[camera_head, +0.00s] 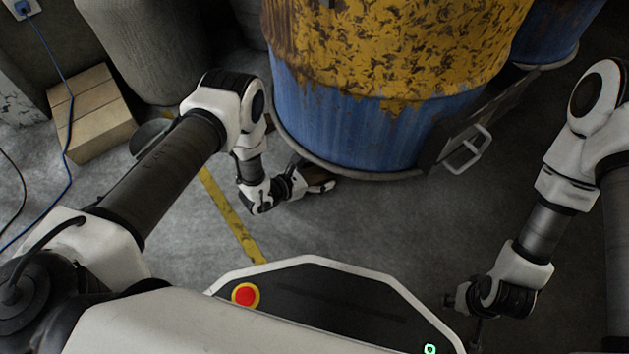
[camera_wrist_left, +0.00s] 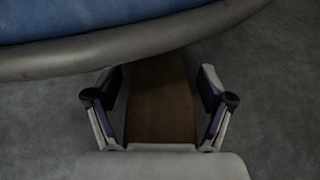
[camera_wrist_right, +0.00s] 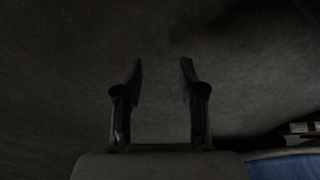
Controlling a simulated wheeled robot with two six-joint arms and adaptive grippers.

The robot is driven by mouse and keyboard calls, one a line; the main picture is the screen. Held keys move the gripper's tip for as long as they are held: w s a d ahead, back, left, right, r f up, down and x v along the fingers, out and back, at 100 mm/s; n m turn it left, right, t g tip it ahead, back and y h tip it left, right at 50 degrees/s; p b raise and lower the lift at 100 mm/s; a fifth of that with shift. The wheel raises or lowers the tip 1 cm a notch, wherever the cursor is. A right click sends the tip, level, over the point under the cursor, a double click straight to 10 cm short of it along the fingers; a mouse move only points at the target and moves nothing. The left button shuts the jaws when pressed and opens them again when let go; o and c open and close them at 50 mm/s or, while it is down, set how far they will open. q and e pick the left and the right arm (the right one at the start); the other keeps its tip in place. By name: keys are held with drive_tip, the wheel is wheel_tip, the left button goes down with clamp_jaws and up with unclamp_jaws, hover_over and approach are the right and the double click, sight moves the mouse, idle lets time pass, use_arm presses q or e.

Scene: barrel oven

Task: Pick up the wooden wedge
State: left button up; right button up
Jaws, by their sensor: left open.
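The brown wooden wedge (camera_wrist_left: 160,98) lies on the floor in the left wrist view, its far end at or under the barrel's rim. In the head view a bit of it (camera_head: 313,172) shows by the barrel's base, mostly hidden by my left gripper (camera_head: 325,185). My left gripper, also in the left wrist view (camera_wrist_left: 160,92), is open, with one finger on each side of the wedge and a small gap at each side. My right gripper (camera_wrist_right: 160,75) is open and empty; in the head view it is mostly hidden at the lower right.
The blue and yellow rusty barrel (camera_head: 350,125) stands right behind the wedge, with a metal handle (camera_head: 467,150) at its right. A cardboard box (camera_head: 92,115) and a blue cable (camera_head: 70,110) are at the left. A yellow floor line (camera_head: 230,215) crosses clear floor.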

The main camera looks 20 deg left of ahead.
use_arm(q)
drive_tip(key=c, duration=1.1)
drive_tip(key=shift+r, duration=0.1)
